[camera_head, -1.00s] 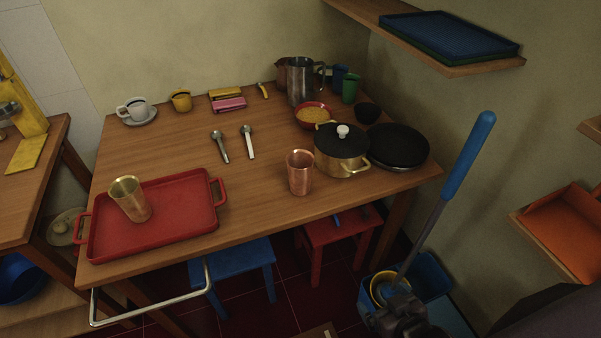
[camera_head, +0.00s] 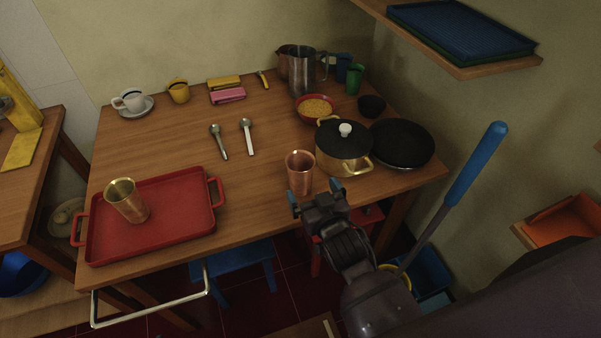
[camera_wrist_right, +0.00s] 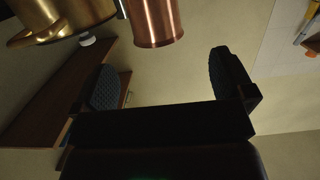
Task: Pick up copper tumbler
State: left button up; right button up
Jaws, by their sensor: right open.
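The copper tumbler (camera_head: 299,172) stands upright on the wooden table near its front edge, just left of the black-lidded brass pot. It also shows at the top of the right wrist view (camera_wrist_right: 153,20), ahead of the fingers and not between them. My right gripper (camera_head: 317,189) is open and empty at the table's front edge, just in front of the tumbler. Its two dark fingers (camera_wrist_right: 168,82) are spread wide in the right wrist view. The gripper hides part of the tumbler's base in the head view. My left gripper is not in view.
The brass pot (camera_head: 343,152) stands close right of the tumbler, with a black pan (camera_head: 402,143) beyond. A red tray (camera_head: 178,222) holds a brass-coloured cup (camera_head: 126,203) at left. Two spoons (camera_head: 247,137) lie behind. The table between tray and tumbler is clear.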

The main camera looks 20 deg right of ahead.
aim_at(304, 175)
jog(key=w, duration=0.4)
jog(key=shift+w+f, duration=0.15)
jog(key=shift+f, duration=0.2)
jog(key=shift+w+d+f+b, duration=0.1)
jog(key=shift+w+f+b, duration=0.1)
jog(key=shift+w, duration=1.1)
jog(key=shift+w+f+b, duration=0.1)
jog(key=shift+w+b, duration=0.05)
jog(key=shift+w, duration=1.15)
jog(key=shift+r, duration=0.1)
jog(key=c, duration=1)
